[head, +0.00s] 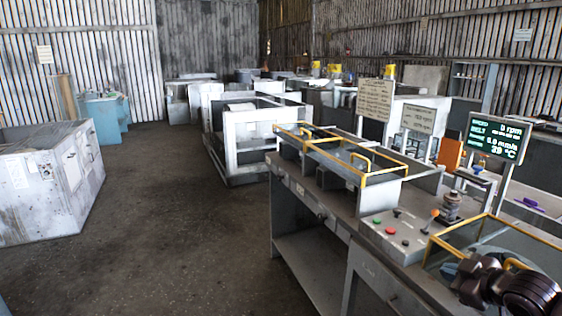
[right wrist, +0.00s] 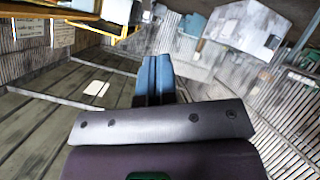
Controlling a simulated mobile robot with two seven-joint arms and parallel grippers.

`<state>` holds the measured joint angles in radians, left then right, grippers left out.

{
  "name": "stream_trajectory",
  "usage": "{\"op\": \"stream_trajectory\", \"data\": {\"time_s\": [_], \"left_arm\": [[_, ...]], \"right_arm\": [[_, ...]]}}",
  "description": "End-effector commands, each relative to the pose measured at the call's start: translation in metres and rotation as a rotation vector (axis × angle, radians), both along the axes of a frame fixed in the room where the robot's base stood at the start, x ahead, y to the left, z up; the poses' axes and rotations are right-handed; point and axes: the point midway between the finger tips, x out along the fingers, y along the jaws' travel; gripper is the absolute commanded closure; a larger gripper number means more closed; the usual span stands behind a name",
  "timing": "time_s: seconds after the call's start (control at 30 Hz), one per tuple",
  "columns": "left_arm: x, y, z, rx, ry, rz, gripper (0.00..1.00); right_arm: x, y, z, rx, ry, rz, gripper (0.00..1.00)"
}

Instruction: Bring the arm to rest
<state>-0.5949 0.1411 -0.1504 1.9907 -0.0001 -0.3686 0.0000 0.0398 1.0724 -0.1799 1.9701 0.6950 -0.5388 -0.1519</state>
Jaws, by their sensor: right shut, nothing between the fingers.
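My right arm comes in at the lower right of the head view, dark and jointed. Its gripper (head: 452,271) is over the near right part of the workbench, by a yellow-framed guard. In the right wrist view the two blue fingers (right wrist: 154,80) are together, with nothing between them. My left gripper does not show in either view.
The grey workbench (head: 342,212) carries a yellow-railed clear guard (head: 365,178), a control panel with green and red buttons (head: 395,232), and a display screen (head: 497,137). A grey cabinet (head: 45,190) stands at left. The floor (head: 170,225) between is clear.

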Motion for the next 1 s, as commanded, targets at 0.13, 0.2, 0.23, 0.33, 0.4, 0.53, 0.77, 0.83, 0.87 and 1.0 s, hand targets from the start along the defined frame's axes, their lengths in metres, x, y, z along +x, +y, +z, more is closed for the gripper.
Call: {"op": "stream_trajectory", "data": {"time_s": [0.13,0.2,0.23,0.33,0.4,0.53,0.77,0.83,0.87,1.0], "left_arm": [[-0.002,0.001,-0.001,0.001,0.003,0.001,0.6],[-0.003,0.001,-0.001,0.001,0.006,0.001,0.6],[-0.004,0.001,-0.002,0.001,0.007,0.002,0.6],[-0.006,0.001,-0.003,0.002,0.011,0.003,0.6],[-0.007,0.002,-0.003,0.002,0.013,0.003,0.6],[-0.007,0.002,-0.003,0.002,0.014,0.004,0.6],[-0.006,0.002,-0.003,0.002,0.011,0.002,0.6],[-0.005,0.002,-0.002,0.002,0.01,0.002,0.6],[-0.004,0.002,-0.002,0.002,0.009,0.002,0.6],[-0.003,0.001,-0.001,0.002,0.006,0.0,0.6]], "right_arm": [[-0.021,0.019,-0.047,0.058,-0.035,-0.043,1.0],[-0.033,0.028,-0.067,0.082,-0.047,-0.066,1.0],[-0.038,0.032,-0.075,0.092,-0.051,-0.076,1.0],[-0.057,0.045,-0.102,0.122,-0.06,-0.112,1.0],[-0.072,0.054,-0.12,0.143,-0.061,-0.141,1.0],[-0.102,0.072,-0.152,0.179,-0.05,-0.198,1.0],[-0.163,0.106,-0.203,0.251,0.019,-0.322,1.0],[-0.182,0.115,-0.217,0.289,0.053,-0.365,1.0],[-0.189,0.12,-0.221,0.307,0.067,-0.384,1.0],[-0.22,0.133,-0.24,0.366,0.124,-0.453,1.0]]}}
